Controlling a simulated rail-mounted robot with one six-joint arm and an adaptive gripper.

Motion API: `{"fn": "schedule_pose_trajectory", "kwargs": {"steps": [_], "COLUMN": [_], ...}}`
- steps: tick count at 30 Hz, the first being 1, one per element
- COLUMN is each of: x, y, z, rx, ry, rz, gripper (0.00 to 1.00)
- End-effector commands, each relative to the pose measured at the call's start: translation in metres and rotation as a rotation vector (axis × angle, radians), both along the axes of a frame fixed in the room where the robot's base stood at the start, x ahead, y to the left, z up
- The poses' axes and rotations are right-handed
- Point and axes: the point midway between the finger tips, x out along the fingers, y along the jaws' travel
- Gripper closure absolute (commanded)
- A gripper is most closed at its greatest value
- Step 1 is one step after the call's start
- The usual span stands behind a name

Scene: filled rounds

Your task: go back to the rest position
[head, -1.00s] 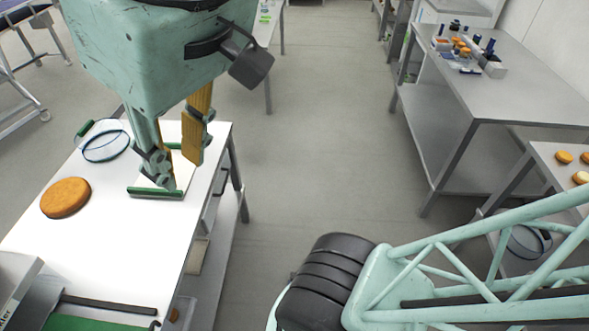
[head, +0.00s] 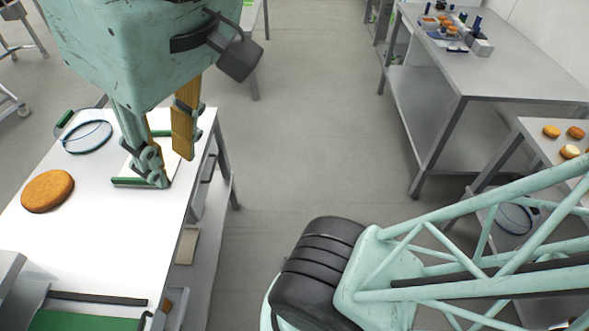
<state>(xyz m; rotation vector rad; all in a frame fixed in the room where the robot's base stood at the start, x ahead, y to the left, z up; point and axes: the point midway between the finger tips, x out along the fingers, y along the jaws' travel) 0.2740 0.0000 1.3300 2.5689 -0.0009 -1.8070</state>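My gripper (head: 166,150) hangs at the upper left over the white table (head: 85,235). Its two fingers, with yellow-brown pads, are spread apart with nothing visible between them. Behind and below the fingers is a small white board with green edges (head: 141,182), partly hidden by them. Whether the fingertips touch it I cannot tell. My lattice arm link spans the lower right.
A golden-brown round (head: 47,191) and a clear ring-like dish (head: 87,137) are on the white table. A dark bar (head: 98,299) and green mat (head: 80,320) lie in front. Grey tables stand right, one with several rounds (head: 569,152). The floor (head: 290,130) between is clear.

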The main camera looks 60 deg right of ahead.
Motion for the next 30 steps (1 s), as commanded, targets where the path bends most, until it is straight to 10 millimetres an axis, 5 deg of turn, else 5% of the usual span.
{"fn": "schedule_pose_trajectory", "kwargs": {"steps": [9, 30], "x": [-0.003, -0.003], "y": [0.000, 0.000], "z": [-0.032, -0.033], "rx": [0.001, 0.001], "ry": [0.005, 0.004], "rz": [-0.003, -0.002], "gripper": [0.77, 0.77]}}
